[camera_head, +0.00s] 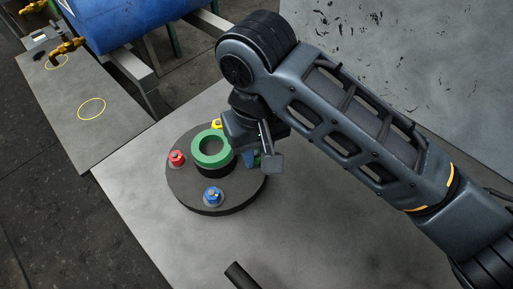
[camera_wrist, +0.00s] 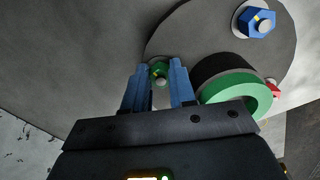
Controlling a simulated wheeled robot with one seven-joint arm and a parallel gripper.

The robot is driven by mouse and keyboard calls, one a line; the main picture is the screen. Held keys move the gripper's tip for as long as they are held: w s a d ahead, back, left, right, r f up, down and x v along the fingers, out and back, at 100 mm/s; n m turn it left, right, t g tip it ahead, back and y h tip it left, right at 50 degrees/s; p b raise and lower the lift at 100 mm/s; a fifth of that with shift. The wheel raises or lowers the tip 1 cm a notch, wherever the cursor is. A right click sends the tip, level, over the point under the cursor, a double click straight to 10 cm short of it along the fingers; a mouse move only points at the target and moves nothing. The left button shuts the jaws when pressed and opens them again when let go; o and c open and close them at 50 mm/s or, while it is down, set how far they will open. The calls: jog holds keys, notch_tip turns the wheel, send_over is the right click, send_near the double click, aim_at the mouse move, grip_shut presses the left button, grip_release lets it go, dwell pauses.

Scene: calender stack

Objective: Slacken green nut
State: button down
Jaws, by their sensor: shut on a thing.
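The green nut (camera_wrist: 158,69) sits on a stud at the edge of the round dark flange (camera_wrist: 193,35). In the wrist view it lies between the blue fingers of my gripper (camera_wrist: 160,82), which are shut on it. In the head view my gripper (camera_head: 252,159) is at the right side of the flange (camera_head: 235,192), and the arm and fingers hide most of the green nut.
A green ring (camera_head: 211,149) stands in the flange's middle, close beside my gripper. A red nut (camera_head: 177,158), a blue nut (camera_head: 213,195) and a yellow nut (camera_head: 216,124) sit around it. A dark rod (camera_head: 241,276) lies at the front. The table (camera_head: 135,185) is clear to the left.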

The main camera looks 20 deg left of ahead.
aim_at(256, 157)
jog(key=shift+r+n+p, duration=0.1)
jog(key=shift+n+p, duration=0.25)
jog(key=shift+n, duration=0.15)
jog(key=shift+n+p, duration=0.3)
jog(key=shift+n, duration=0.7)
jog(key=c, duration=1.2)
grip_release()
notch_tip(256, 157, up, 7)
jog(key=shift+w+r+p, duration=0.1)
jog(key=shift+r+p, duration=0.1)
jog(key=shift+p, duration=0.2)
jog(key=shift+r, duration=0.15)
